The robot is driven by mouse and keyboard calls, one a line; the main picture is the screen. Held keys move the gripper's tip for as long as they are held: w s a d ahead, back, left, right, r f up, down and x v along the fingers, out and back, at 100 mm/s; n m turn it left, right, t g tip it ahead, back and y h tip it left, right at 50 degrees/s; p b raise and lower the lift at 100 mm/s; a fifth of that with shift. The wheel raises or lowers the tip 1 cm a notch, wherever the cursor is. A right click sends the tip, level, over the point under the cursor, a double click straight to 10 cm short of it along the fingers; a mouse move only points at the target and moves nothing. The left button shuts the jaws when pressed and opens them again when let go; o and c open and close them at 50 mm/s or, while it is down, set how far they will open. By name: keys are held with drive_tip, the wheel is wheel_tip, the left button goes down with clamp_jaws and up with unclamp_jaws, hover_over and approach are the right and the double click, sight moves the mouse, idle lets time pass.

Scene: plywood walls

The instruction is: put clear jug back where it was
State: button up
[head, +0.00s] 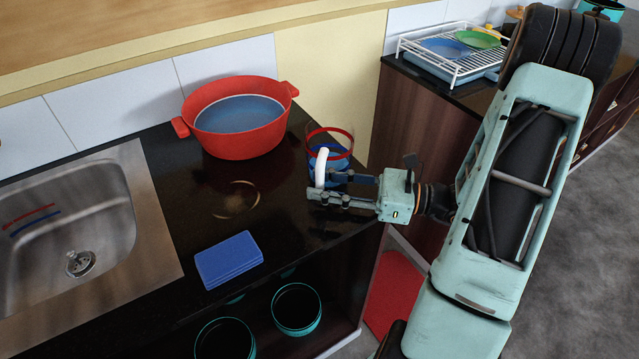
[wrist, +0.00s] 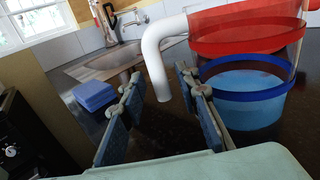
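The clear jug (head: 335,140) has a red rim, a blue band and a white handle (head: 320,167). It stands on the dark counter near its right end, beside the red pot. In the wrist view the jug (wrist: 245,82) is at the upper right, and its white handle (wrist: 158,70) hangs down towards the space between my fingers. My gripper (head: 317,187) is open, with its fingers level and close to the handle. In the wrist view the fingers (wrist: 160,95) are spread apart. I cannot tell whether either one touches the handle.
A red pot (head: 238,143) stands at the back of the counter. A blue block (head: 229,261) lies near the front edge, and a steel sink (head: 80,215) is on the left. A dish rack (head: 455,55) stands on the other counter. Bare counter (head: 190,210) lies between sink and jug.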

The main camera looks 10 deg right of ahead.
drive_tip(key=v, duration=1.1)
drive_tip(key=shift+d+b, duration=0.1)
drive_tip(key=shift+b, duration=0.2)
